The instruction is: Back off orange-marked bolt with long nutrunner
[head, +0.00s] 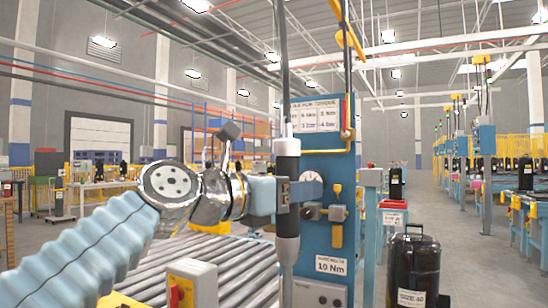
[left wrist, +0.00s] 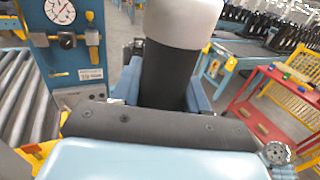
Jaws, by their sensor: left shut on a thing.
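The long nutrunner (head: 288,165) is an upright black tool with a pale grey collar and a dark rod running up from it. My left gripper (head: 286,194) is shut around its black body, in front of the blue station panel. In the left wrist view the nutrunner's black body (left wrist: 165,72) rises between the blue fingers, with a pale grey section above it. Its lower end is cut off by the picture. A black compressor (head: 412,262) with a top handle and a white label stands at lower right. I cannot see an orange-marked bolt. My right gripper is out of view.
The blue panel (head: 328,165) carries a gauge, valves and a 10 Nm sign close behind the tool. A red shelf cart (left wrist: 265,105) stands at right in the wrist view.

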